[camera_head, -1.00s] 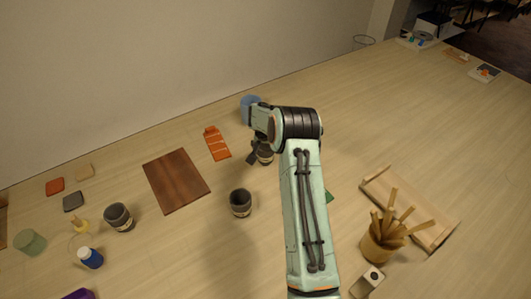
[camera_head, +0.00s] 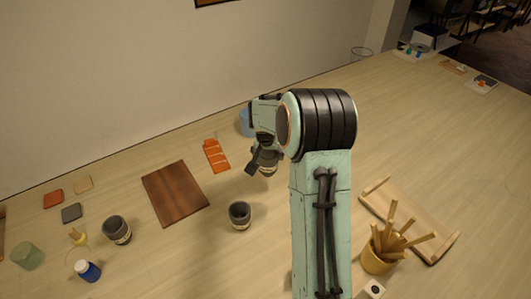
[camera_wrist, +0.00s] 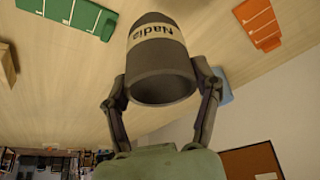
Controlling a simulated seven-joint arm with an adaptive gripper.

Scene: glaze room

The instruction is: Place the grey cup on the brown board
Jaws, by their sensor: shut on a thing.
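A grey cup (camera_wrist: 160,62) with a pale band reading "Nadia" is between the two fingers of my gripper (camera_wrist: 162,88) in the wrist view. Its open rim faces my palm. In the head view my gripper (camera_head: 260,158) holds this cup (camera_head: 267,169), partly hidden by the fingers and wrist, apparently above the table. The brown board (camera_head: 175,193) lies flat and empty to the left of my gripper. Two similar grey cups stand upright on the table, one (camera_head: 240,215) right of the board and one (camera_head: 117,230) left of it.
A blue-bodied bottle (camera_head: 88,271) stands front left. A pot of sticks (camera_head: 378,256) and wooden tray (camera_head: 428,235) are at right.

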